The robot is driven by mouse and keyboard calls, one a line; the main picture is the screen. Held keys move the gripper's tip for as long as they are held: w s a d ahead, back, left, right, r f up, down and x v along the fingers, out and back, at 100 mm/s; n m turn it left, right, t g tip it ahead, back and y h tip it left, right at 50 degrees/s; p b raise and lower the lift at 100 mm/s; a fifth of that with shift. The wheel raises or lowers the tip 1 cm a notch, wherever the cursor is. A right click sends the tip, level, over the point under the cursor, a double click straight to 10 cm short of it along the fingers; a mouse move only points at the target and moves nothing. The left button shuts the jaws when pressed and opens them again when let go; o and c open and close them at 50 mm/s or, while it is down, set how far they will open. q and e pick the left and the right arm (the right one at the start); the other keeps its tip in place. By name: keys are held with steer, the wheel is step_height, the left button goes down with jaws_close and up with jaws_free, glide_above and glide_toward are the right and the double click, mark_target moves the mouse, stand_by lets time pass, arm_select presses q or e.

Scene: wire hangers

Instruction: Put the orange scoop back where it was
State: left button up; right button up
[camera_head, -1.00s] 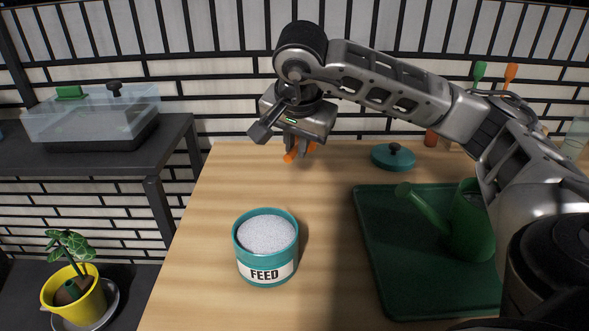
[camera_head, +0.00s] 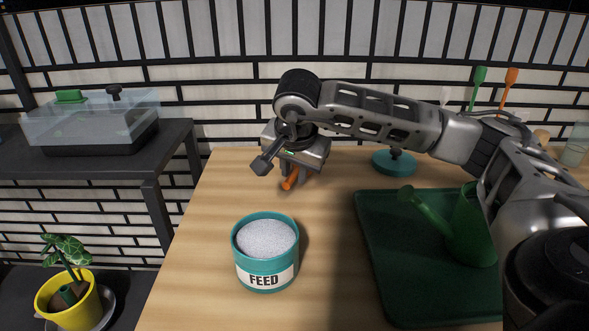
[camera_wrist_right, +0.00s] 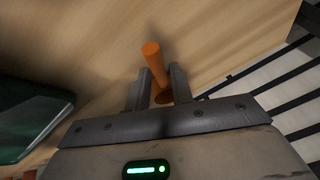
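The orange scoop (camera_head: 290,181) is between the fingers of my right gripper (camera_head: 299,176) near the table's back left edge. In the right wrist view its orange shaft (camera_wrist_right: 153,60) sticks out from between the two fingers of the gripper (camera_wrist_right: 162,85), which are shut on it. The rest of the scoop is mostly hidden by the gripper. I cannot tell whether the scoop touches the table (camera_head: 225,180). My left gripper is not in view.
A teal FEED tub (camera_head: 265,268) full of pale grains stands in front of the gripper. A teal lid (camera_head: 394,163) lies to the right. A green tray (camera_head: 385,245) carries a green watering can (camera_head: 468,235). Orange (camera_head: 511,77) and green (camera_head: 479,73) utensils stand at the back right.

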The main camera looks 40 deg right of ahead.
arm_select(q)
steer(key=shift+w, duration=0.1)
arm_select(e)
steer(key=shift+o, duration=0.5)
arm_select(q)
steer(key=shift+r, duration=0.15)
arm_select(e)
steer(key=shift+r, duration=0.1)
